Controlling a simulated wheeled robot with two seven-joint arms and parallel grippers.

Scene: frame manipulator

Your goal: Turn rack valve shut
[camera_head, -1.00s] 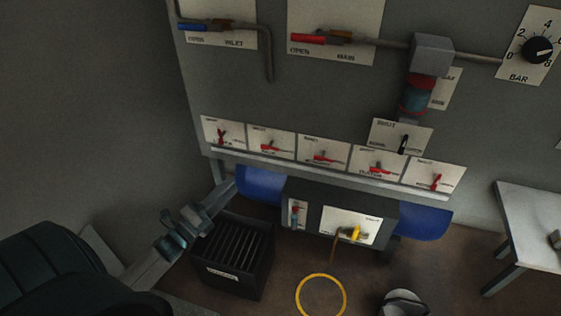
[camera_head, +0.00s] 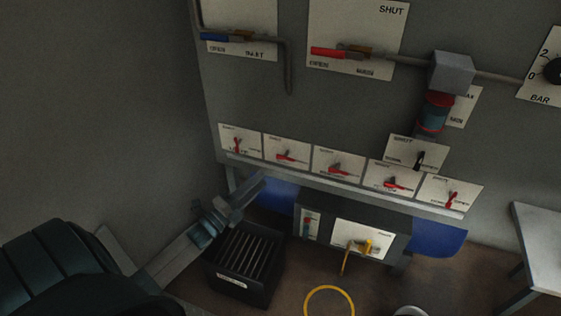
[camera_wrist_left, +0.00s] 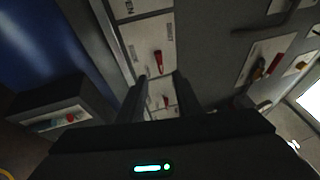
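A row of small white valve plates runs along the wall panel. The leftmost red handle (camera_head: 237,146) and the rightmost red handle (camera_head: 452,198) stand upright. The second (camera_head: 287,157), third (camera_head: 336,169) and fourth (camera_head: 395,184) lie nearly level. I cannot read which one is the rack valve. My left gripper (camera_head: 252,188) is below and in front of the row's left end, touching no handle that I can see. In the left wrist view it is open and empty (camera_wrist_left: 165,95), with a red handle (camera_wrist_left: 158,62) beyond its fingers. My right gripper is out of view.
A ledge (camera_head: 340,185) runs under the plates. A dark unit with a yellow-handled valve (camera_head: 362,246) stands below, beside a black slotted box (camera_head: 245,262). Larger blue (camera_head: 220,38) and red (camera_head: 325,52) handles are above. A grey table (camera_head: 545,235) is at right.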

